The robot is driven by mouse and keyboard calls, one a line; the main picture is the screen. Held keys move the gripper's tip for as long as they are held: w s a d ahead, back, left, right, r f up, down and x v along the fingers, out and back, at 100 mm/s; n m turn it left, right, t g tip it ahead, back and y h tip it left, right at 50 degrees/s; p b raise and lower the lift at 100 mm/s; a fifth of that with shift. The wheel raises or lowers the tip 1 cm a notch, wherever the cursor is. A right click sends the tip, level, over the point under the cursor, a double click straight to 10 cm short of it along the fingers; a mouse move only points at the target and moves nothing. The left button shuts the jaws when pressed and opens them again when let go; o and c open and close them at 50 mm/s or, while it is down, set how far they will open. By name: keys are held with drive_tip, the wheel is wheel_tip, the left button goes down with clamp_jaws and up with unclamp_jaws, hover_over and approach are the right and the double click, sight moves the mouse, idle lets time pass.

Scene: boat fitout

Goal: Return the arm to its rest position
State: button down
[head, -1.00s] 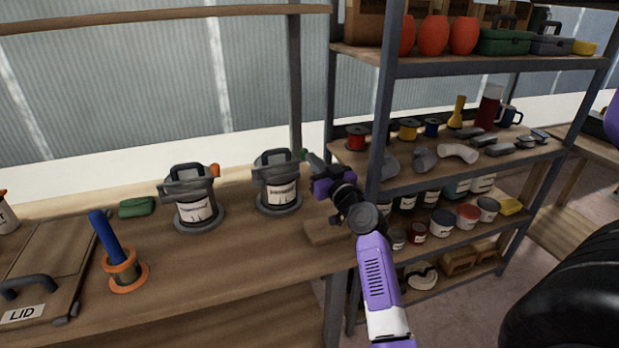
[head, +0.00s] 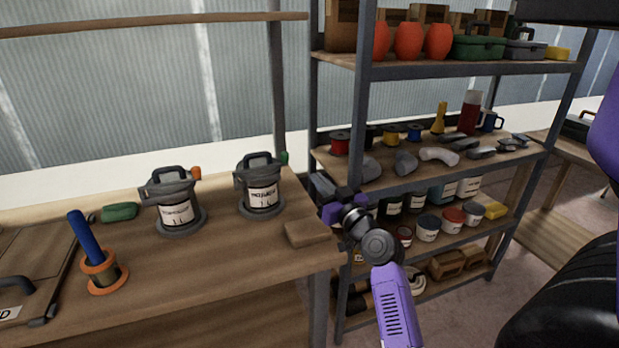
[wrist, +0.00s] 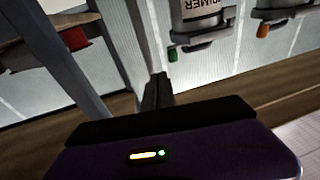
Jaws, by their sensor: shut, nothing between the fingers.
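My gripper (head: 322,188) is at the end of my purple and black arm, in front of the shelf post at the right end of the workbench. Its narrow fingers are together with nothing between them; they also show in the wrist view (wrist: 157,90). In the head view the gripper is to the right of the nearer grey pot (head: 262,188) and above a small wooden block (head: 307,233) on the bench. It appears apart from the pot. The wrist view is tilted and shows a pot labelled PRIMER (wrist: 200,15) beyond the fingers.
A shelving unit (head: 365,90) with spools, cans and red floats stands close to my arm. A second grey pot (head: 174,205), a blue-handled tool in an orange-rimmed holder (head: 103,270) and a lidded case (head: 30,255) are on the bench (head: 210,265). The bench front is clear.

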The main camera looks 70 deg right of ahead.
drive_tip(key=v, duration=0.3)
drive_tip(key=shift+s+d, duration=0.1)
drive_tip(key=shift+s, duration=0.35)
drive_tip(key=s+a+f+n+t+y+p, duration=0.1)
drive_tip(key=s+a+f+y+p, duration=0.1)
drive_tip(key=a, duration=1.2)
drive_tip(key=s+a+f+n+t+y+p, duration=0.1)
drive_tip(key=a+n+y, duration=0.1)
drive_tip(key=a, duration=1.2)
drive_tip(key=s+a+f+n+g+y+p, duration=0.1)
drive_tip(key=s+a+n+y, duration=0.1)
drive_tip(key=s+a+y, duration=0.2)
drive_tip(key=s+a+f+n+g+y+p, duration=0.1)
drive_tip(key=s+a+n+y+p, duration=0.1)
drive_tip(key=s+a, duration=0.5)
drive_tip(key=a+n+y, duration=0.1)
drive_tip(key=a+y, duration=0.1)
drive_tip(key=a, duration=0.4)
drive_tip(key=shift+s+a+y, duration=0.3)
drive_tip(key=shift+s, duration=0.05)
